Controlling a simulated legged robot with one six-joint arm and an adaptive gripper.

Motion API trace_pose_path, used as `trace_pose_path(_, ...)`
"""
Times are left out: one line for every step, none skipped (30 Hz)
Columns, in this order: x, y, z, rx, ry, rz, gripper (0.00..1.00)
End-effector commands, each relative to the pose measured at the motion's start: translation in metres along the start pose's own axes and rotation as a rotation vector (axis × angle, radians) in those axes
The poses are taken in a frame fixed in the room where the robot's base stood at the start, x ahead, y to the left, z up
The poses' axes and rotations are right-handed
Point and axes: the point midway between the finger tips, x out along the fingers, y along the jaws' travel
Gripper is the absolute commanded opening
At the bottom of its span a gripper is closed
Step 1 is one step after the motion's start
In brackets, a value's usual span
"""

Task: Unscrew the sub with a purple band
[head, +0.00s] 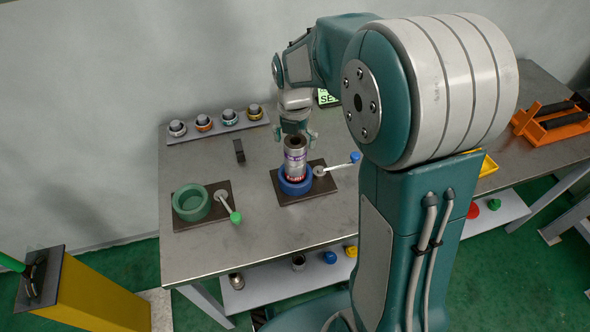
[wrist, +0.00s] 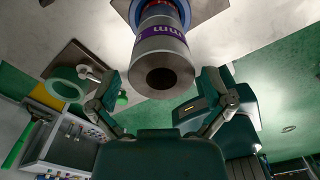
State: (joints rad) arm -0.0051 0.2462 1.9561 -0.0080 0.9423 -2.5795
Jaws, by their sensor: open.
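The sub with a purple band (head: 295,157) stands upright in the blue vise (head: 296,185) on the metal table. In the wrist view the sub (wrist: 160,58) shows its dark open bore facing me, with the purple band behind the end. A red band shows at its lower part in the head view. My gripper (head: 298,138) is at the top of the sub, its fingers apart. In the wrist view my gripper (wrist: 160,115) is open with a finger to each side below the sub's end, not closed on it.
A green vise (head: 192,204) with a green-knobbed handle stands empty to the left. The blue vise's handle (head: 340,165) sticks out to the right. A rack (head: 218,126) of several banded fittings lies at the back left. A dark block (head: 239,151) stands between.

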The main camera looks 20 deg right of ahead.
Motion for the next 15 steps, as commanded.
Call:
trace_pose_path(0.0000, 0.0003, 0.0001, 0.052, 0.001, 0.000, 1.00)
trace_pose_path(0.0000, 0.0004, 0.0001, 0.085, 0.001, 0.000, 1.00)
trace_pose_path(0.0000, 0.0005, 0.0002, 0.129, 0.001, 0.000, 1.00)
trace_pose_path(0.0000, 0.0006, 0.0002, 0.162, 0.001, 0.000, 1.00)
trace_pose_path(0.0000, 0.0006, 0.0003, 0.195, 0.002, 0.000, 1.00)
trace_pose_path(0.0000, 0.0007, 0.0003, 0.240, 0.002, 0.000, 1.00)
trace_pose_path(0.0000, 0.0008, 0.0003, 0.273, 0.002, 0.000, 1.00)
trace_pose_path(0.0000, 0.0009, 0.0004, 0.306, 0.002, 0.000, 1.00)
trace_pose_path(0.0000, 0.0010, 0.0004, 0.350, 0.003, 0.000, 1.00)
trace_pose_path(0.0000, 0.0011, 0.0005, 0.383, 0.003, -0.001, 1.00)
trace_pose_path(0.0000, 0.0012, 0.0005, 0.416, 0.003, -0.001, 1.00)
trace_pose_path(0.0000, 0.0013, 0.0006, 0.461, 0.003, -0.001, 1.00)
trace_pose_path(0.0000, 0.0013, 0.0006, 0.495, 0.004, -0.001, 1.00)
trace_pose_path(0.0000, 0.0014, 0.0006, 0.528, 0.004, -0.001, 1.00)
trace_pose_path(0.0000, 0.0015, 0.0007, 0.572, 0.004, -0.001, 1.00)
